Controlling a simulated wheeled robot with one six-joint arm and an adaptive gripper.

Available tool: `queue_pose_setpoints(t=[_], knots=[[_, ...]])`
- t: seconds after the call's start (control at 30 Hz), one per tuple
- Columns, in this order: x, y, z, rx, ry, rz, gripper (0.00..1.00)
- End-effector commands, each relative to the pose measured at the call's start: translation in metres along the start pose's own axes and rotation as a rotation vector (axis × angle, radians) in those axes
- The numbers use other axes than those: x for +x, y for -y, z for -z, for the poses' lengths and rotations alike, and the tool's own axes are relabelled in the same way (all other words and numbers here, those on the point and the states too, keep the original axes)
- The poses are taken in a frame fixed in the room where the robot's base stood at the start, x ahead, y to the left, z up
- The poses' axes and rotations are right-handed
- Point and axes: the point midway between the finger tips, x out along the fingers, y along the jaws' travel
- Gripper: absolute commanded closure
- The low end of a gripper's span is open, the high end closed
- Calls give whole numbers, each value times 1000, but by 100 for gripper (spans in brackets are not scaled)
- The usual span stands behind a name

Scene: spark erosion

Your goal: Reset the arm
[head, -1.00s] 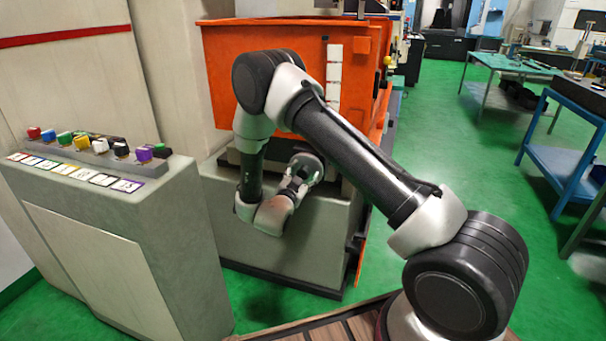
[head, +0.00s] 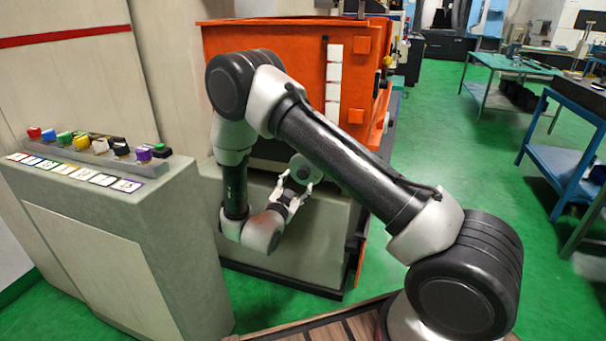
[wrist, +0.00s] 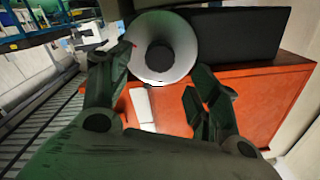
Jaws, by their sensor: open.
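My gripper (head: 297,182) is open in front of the orange and grey machine (head: 290,65). A pale round disc with a dark centre (head: 304,167) shows just beyond the fingers. In the wrist view my gripper (wrist: 163,78) has its dark fingers spread wide, and the disc (wrist: 184,50) shows between and beyond the fingertips. I cannot tell whether a finger touches it. My arm is folded, with its elbow high in front of the machine and its wrist low.
A grey console (head: 105,215) with several coloured buttons stands to the left of the arm. A blue workbench (head: 560,165) and a green-topped table (head: 510,65) stand at the right. The green floor (head: 450,145) between the machine and the benches is clear.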

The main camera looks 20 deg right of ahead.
Motion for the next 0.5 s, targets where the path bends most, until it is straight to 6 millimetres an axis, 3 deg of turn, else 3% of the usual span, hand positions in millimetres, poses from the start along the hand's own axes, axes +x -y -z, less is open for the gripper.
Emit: queue_pose_setpoints(t=[0.5], knots=[[-8, 0, 0, -1, 0, 0, 38]])
